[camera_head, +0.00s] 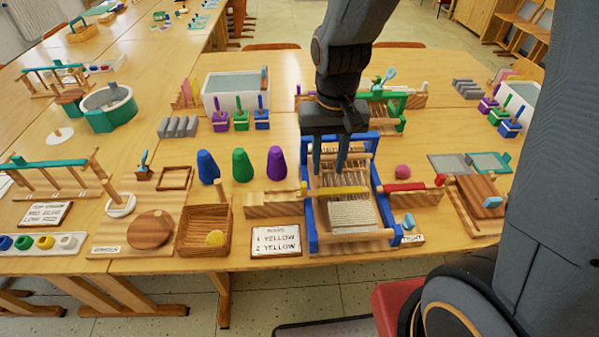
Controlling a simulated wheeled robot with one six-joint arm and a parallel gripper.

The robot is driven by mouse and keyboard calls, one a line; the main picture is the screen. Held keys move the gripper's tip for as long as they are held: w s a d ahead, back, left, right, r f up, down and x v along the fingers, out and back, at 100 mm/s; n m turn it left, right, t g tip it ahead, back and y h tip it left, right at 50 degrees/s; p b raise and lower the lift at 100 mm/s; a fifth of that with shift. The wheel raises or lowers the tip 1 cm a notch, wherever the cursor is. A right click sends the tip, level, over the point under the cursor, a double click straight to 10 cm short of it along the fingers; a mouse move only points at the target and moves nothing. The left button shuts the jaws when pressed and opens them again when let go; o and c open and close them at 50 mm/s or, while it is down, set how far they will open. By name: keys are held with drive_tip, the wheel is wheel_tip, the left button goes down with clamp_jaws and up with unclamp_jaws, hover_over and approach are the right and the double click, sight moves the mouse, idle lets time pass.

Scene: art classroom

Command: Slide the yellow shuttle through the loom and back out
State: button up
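The loom with a blue frame (311,236) stands near the table's front edge, with pale warp threads and a woven white patch at its front. A red shuttle (405,187) lies on a similar rest on the right side. My gripper (329,170) points down over the loom, its two fingers apart with nothing visible between them. My gripper and arm hide part of the loom's back.
A card (276,240) reads "1 YELLOW, 2 YELLOW". Blue (208,167), green (242,165) and purple (277,163) cones stand behind the left rest. A wicker basket (190,246) holds a yellow ball. A pink ball (403,171) lies behind the red shuttle.

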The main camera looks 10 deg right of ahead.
drive_tip(key=p, duration=0.1)
hover_over(304, 184)
drive_tip(key=shift+f, duration=0.15)
drive_tip(key=shift+f+p, duration=0.6)
drive_tip(key=shift+f, duration=3.2)
clamp_jaws()
